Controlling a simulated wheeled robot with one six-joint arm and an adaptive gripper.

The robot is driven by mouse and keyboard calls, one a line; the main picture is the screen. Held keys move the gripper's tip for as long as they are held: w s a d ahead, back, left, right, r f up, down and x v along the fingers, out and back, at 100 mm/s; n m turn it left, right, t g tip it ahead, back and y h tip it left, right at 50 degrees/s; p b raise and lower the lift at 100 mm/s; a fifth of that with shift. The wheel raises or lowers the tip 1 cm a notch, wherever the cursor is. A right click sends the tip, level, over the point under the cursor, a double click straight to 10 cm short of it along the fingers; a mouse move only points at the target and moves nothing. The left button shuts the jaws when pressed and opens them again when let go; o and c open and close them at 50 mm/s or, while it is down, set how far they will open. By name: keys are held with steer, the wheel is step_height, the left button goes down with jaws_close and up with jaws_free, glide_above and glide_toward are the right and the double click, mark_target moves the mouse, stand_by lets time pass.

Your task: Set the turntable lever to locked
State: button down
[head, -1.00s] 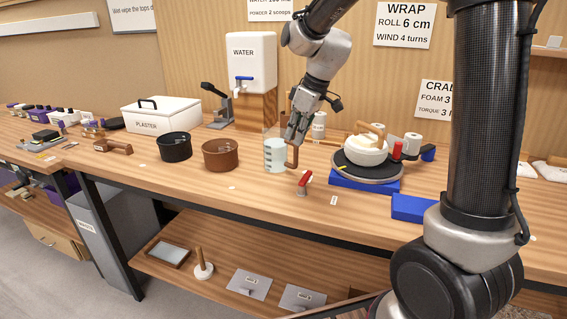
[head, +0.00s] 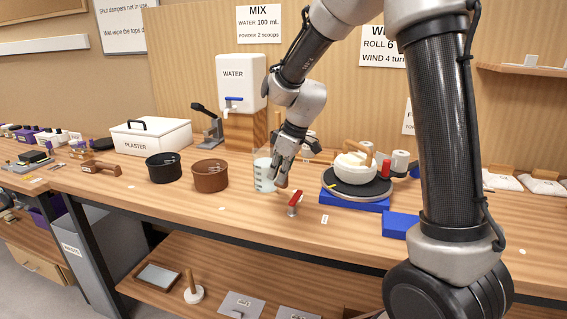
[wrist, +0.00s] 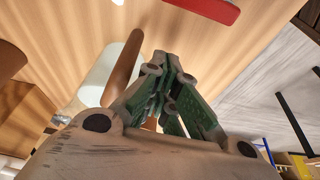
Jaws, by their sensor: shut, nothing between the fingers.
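The red lever (head: 295,199) stands on a small grey base at the front of the bench, left of the turntable. Its handle is tilted, and I cannot read a locked mark. The turntable (head: 357,188) is a dark disc on a blue base, bearing a white rounded piece with a wooden handle. My gripper (head: 281,184) is shut and empty, pointing down just left of and behind the lever, with a small gap seeming to lie between them. In the wrist view a red part (wrist: 212,8), likely the lever, shows at the top edge, beyond my closed fingers (wrist: 168,65).
A clear measuring beaker (head: 263,172) stands close behind and left of my gripper. A brown bowl (head: 210,176) and a black bowl (head: 163,168) are further left. A blue block (head: 400,225) lies right of the lever. The bench in front of the lever is clear.

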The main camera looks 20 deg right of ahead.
mark_target(296, 202)
steer(key=x, duration=0.3)
steer(key=shift+d+f, duration=0.1)
steer(key=shift+f, duration=0.15)
steer(key=shift+s+d+r, duration=0.25)
steer(key=shift+s+d, duration=0.65)
steer(key=shift+d, duration=0.2)
steer(key=shift+s+d, duration=0.3)
steer(key=shift+d, duration=0.1)
